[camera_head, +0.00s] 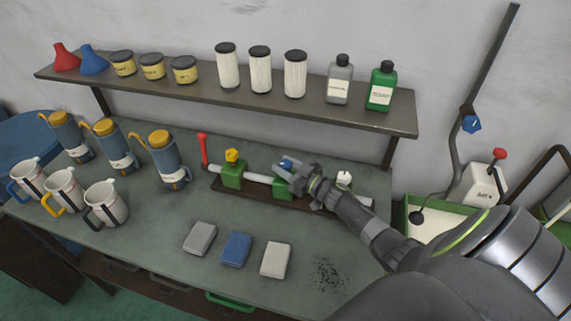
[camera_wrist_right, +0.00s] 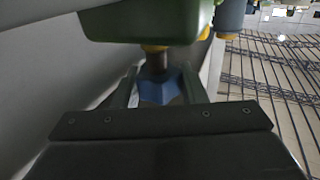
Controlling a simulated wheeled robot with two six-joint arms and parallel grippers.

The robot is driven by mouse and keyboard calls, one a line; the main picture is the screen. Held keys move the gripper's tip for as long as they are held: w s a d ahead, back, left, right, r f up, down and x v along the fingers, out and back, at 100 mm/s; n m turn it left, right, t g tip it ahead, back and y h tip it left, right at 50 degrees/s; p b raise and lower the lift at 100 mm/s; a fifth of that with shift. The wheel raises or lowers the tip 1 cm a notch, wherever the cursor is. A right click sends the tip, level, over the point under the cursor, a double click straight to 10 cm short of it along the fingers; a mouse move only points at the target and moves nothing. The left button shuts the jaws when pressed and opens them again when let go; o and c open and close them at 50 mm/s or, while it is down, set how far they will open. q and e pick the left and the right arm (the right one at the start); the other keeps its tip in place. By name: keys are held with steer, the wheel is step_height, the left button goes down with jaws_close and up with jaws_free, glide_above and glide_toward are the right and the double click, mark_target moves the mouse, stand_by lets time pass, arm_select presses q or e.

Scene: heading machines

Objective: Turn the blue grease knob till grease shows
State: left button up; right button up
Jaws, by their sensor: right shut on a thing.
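The blue knob (camera_head: 287,163) sits on the middle green block (camera_head: 282,189) of a pipe assembly on the bench. My right gripper (camera_head: 284,169) is shut on the blue knob from the right. In the right wrist view the blue knob (camera_wrist_right: 158,92) is between the fingers, on a short dark stem below the green block (camera_wrist_right: 150,20). The gripper and wrist hide part of the knob and block. A yellow knob (camera_head: 232,156) is on the left green block, and a white knob (camera_head: 344,178) is farther right, partly behind my arm. My left gripper is out of view.
A red lever (camera_head: 203,150) stands at the pipe's left end. Blue pots (camera_head: 168,160) and white jugs (camera_head: 105,205) stand at left. Grey, blue and white blocks lie in front, beside dark specks (camera_head: 327,274). A shelf (camera_head: 205,91) with bottles runs behind.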

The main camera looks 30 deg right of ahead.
mark_target(285, 163)
steer(key=shift+r, duration=0.1)
stand_by(0.4)
steer(key=o, duration=1)
steer(key=shift+r, duration=4.95)
steer(key=shift+c, duration=0.2)
